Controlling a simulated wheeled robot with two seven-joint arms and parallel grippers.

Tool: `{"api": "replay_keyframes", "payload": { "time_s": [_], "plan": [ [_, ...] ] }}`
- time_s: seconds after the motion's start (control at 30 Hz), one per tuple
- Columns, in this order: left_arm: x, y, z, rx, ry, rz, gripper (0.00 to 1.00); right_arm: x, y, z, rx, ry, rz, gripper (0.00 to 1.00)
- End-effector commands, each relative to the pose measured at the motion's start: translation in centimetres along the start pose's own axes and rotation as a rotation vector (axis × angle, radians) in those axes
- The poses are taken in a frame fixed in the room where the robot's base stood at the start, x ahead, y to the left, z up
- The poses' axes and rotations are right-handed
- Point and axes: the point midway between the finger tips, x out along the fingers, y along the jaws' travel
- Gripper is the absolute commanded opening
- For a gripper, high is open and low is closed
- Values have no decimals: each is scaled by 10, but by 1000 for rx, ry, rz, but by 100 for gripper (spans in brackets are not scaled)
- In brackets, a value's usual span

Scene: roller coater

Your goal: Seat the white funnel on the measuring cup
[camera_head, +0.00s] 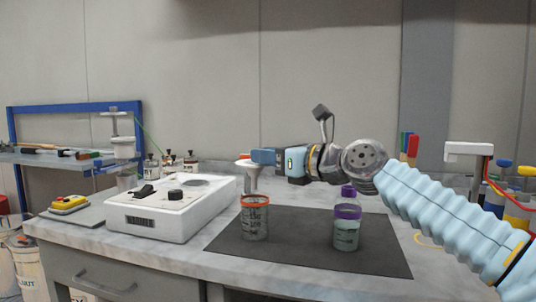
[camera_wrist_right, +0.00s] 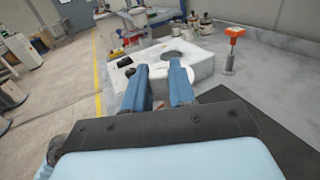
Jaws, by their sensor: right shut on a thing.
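The white funnel (camera_head: 246,164) is upright, wide end up, at the tip of my right gripper (camera_head: 262,157). My right gripper comes in from the right and is shut on the funnel. The orange-rimmed measuring cup (camera_head: 254,220) stands upright on the dark mat. The funnel's lower end shows just above and slightly left of its rim; I cannot tell how far apart they are in depth. A purple-rimmed measuring cup (camera_head: 347,230) stands farther right. In the right wrist view, both blue fingers (camera_wrist_right: 165,82) show, and the grip on the funnel is unclear. My left gripper is out of view.
A white machine with a dark knob (camera_head: 165,208) stands left of the dark mat (camera_head: 300,255). A purple-topped item (camera_head: 348,191) is behind the purple-rimmed cup. In the right wrist view, an orange-topped object (camera_wrist_right: 233,33) stands to the right. The mat's front is clear.

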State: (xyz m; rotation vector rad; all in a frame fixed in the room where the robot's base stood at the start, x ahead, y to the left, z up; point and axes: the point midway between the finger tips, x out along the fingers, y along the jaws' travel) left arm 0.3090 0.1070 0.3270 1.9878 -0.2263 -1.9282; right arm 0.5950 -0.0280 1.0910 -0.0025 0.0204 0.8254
Motion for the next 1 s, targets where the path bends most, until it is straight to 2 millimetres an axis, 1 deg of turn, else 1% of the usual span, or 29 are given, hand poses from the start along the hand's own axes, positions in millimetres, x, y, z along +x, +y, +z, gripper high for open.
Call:
{"api": "replay_keyframes", "payload": {
  "time_s": [0.03, 0.2, 1.0],
  "plan": [
    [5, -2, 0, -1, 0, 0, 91, 0, 0, -6, 0, 0, 0, 0],
    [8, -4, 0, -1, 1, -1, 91, 0, 0, -11, -1, 0, 0, 0],
    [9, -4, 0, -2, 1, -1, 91, 0, 0, -14, -1, 0, 0, 0]
  ]
}}
